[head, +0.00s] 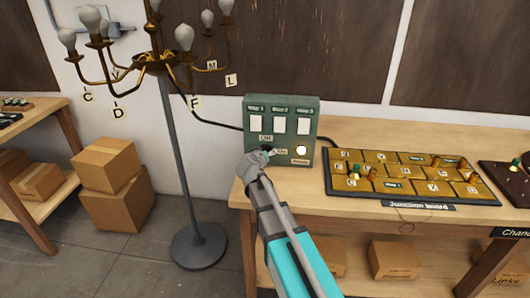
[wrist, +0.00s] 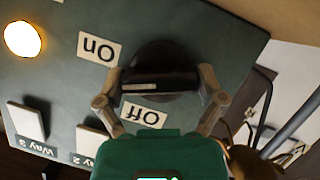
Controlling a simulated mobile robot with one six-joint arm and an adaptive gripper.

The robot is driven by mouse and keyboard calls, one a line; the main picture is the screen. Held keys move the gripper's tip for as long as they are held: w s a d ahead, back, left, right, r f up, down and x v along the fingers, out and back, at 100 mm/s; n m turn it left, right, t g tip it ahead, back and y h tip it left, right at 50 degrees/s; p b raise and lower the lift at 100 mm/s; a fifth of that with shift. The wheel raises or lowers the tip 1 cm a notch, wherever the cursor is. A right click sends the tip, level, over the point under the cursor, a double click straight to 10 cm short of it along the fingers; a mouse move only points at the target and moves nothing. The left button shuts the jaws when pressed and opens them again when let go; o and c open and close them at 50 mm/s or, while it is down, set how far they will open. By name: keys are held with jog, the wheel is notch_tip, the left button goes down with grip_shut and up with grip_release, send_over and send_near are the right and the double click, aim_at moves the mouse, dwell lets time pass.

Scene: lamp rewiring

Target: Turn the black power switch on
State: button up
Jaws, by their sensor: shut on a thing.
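The black power switch (wrist: 160,56) is a round knob with a raised bar on the green control box (head: 282,104). My gripper (wrist: 159,80) is shut on the knob, one finger on each side of the bar. A pale line on the bar points left in the wrist view, on the side of the On label (wrist: 99,47). The Off label (wrist: 143,116) is below the knob there; both labels appear upside down. In the head view my gripper (head: 260,156) hides most of the knob. A round lamp (head: 302,150) glows on the box.
Three white way switches (head: 279,124) line the box's upper part. The junction board (head: 403,176) lies to its right on the wooden bench (head: 350,137). A chandelier (head: 158,62) on a stand is to the left, its bulbs looking unlit. Cardboard boxes (head: 108,165) stand farther left.

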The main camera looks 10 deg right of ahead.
jog(key=m+y, duration=0.2)
jog(key=m, duration=0.1)
dwell(0.4)
jog(key=shift+a, duration=0.1)
jog(key=o, duration=0.8)
